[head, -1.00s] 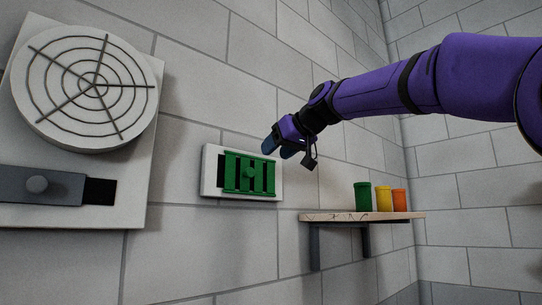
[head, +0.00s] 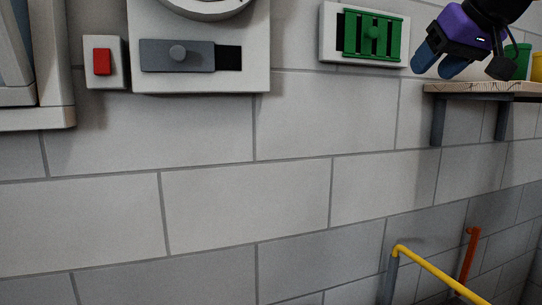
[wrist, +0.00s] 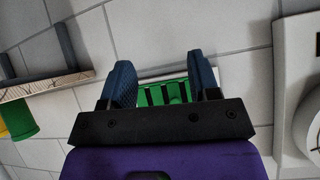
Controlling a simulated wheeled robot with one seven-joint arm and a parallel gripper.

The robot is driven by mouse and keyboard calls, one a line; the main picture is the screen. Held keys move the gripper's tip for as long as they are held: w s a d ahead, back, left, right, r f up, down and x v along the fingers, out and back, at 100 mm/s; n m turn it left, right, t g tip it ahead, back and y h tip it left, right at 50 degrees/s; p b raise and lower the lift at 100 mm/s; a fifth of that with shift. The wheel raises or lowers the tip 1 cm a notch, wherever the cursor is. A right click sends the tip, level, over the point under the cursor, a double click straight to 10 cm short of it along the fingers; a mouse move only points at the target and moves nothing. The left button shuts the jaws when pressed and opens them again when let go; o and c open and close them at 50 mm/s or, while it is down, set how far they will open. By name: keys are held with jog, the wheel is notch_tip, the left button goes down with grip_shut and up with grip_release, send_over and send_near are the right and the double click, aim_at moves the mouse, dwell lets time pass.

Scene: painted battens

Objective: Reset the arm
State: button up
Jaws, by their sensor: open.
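My gripper (head: 441,62) is at the upper right of the head view, on the end of my purple arm. Its blue fingers are apart with nothing between them. In the wrist view my gripper (wrist: 165,80) points at the wall, and a green slatted slider on a white plate (wrist: 160,93) shows between and beyond the fingers. In the head view this green slider (head: 372,36) is on the wall just left of my gripper, with a gap between them. Most of my arm is out of the head view.
A wooden shelf (head: 480,87) with a green cup (head: 520,62) and a yellow cup (head: 538,68) is right of my gripper. A red switch (head: 102,62) and a grey slider (head: 178,55) are on the wall at left. A yellow rail (head: 430,268) stands low at right.

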jog(key=s+f+m+g+h, duration=0.1)
jog(key=s+f+g, duration=0.1)
jog(key=s+f, duration=0.7)
jog(key=s+d+f+m+g+h, duration=0.1)
jog(key=s+f+g, duration=0.1)
jog(key=s+f, duration=0.8)
notch_tip(320, 180, down, 6)
jog(key=shift+f+g+h, duration=0.25)
jog(key=shift+g+h, duration=0.05)
